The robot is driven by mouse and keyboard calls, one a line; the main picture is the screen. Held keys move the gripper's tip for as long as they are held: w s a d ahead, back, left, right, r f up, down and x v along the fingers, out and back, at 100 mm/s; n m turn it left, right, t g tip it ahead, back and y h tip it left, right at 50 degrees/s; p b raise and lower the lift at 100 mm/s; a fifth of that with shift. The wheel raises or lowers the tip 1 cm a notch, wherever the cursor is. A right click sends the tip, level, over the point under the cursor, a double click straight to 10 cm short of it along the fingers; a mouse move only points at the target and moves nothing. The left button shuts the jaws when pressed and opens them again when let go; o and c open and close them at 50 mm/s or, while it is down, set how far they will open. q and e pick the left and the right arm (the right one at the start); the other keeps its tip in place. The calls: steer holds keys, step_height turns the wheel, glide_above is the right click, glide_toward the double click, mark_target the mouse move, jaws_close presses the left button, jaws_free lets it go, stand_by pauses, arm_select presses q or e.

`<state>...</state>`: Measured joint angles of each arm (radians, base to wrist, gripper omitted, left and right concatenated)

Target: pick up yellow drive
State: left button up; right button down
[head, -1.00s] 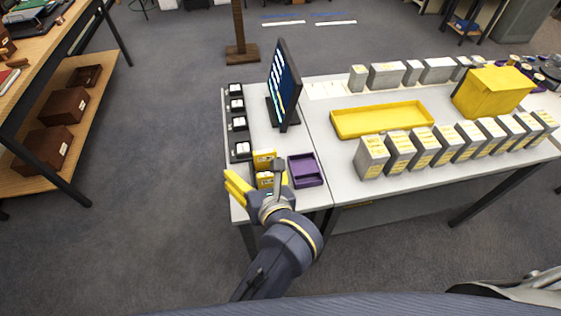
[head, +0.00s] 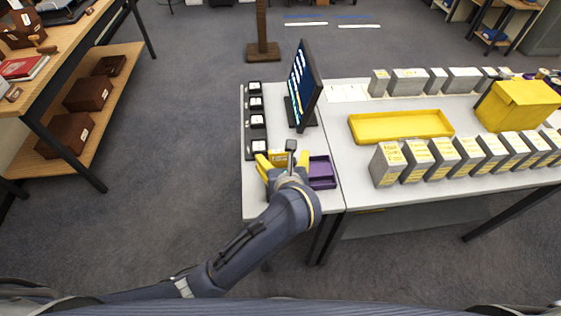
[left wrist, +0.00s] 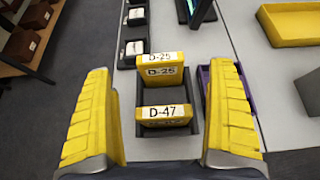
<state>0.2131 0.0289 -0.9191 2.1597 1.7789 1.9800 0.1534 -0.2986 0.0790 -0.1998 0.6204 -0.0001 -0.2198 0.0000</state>
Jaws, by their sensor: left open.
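Two yellow drives stand one behind the other in a dark holder (left wrist: 154,147) in the left wrist view. The far yellow drive (left wrist: 161,70) is labelled D-25, and the near yellow drive (left wrist: 164,116) is labelled D-47. My left gripper (left wrist: 160,92) is open, with one yellow finger on each side of the holder and a gap to the drives on both sides. In the head view my left gripper (head: 282,162) is at the table's near left corner and hides most of the drives. My right gripper is not in view.
A purple tray (head: 322,173) sits just right of my left gripper. A monitor (head: 303,85) stands behind it. Several dark holders (head: 257,122) line the left edge. A yellow tray (head: 400,126), a yellow box (head: 517,105) and several grey boxes (head: 388,166) fill the right side.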

mark_target(280, 153)
arm_select(q)
steer(key=shift+x, duration=3.15)
steer(key=shift+a, duration=0.1)
steer(key=c, duration=1.7)
